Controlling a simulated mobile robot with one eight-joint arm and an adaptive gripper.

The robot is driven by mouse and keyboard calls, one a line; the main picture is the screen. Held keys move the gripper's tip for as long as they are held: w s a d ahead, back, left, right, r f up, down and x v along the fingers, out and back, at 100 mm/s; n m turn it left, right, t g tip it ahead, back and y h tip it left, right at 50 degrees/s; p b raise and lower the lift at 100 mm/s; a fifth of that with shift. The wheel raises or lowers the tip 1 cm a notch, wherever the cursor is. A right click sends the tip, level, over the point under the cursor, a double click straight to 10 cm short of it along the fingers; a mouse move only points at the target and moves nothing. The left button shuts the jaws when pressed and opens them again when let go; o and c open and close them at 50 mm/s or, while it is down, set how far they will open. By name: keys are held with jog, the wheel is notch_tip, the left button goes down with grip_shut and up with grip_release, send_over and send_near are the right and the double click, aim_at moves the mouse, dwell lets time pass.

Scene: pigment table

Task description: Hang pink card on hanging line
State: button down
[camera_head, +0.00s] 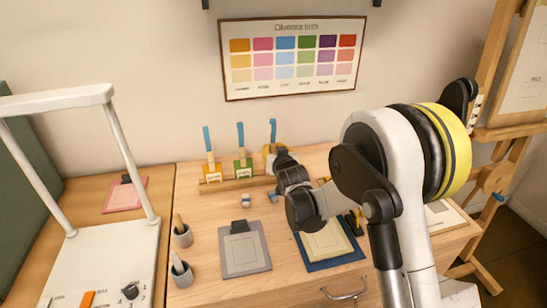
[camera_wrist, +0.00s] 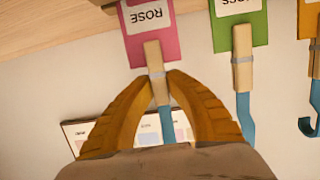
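The pink card (camera_wrist: 138,42), marked ROSE, hangs from a wooden clip (camera_wrist: 154,60) with a blue strip (camera_wrist: 167,124) beyond it. It is upside down in the wrist view, beside a green card (camera_wrist: 256,32) and an orange card (camera_wrist: 307,26). My gripper (camera_wrist: 160,76) has its yellow-brown fingertips closed on the clip of the pink card. In the head view my gripper (camera_head: 269,153) is at the right end of the card rack and largely hides the pink card; a blue hook (camera_head: 273,130) shows above it. I cannot make out a hanging line for certain.
A colour chart (camera_head: 292,57) is on the wall. A white frame (camera_head: 56,100) stands left.

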jog(key=shift+r, duration=0.1)
jog(key=shift+r+p, duration=1.1)
jog(key=shift+r, duration=0.85)
jog(key=v, duration=1)
jog(key=shift+s+r, duration=0.2)
jog(key=shift+d, duration=0.1)
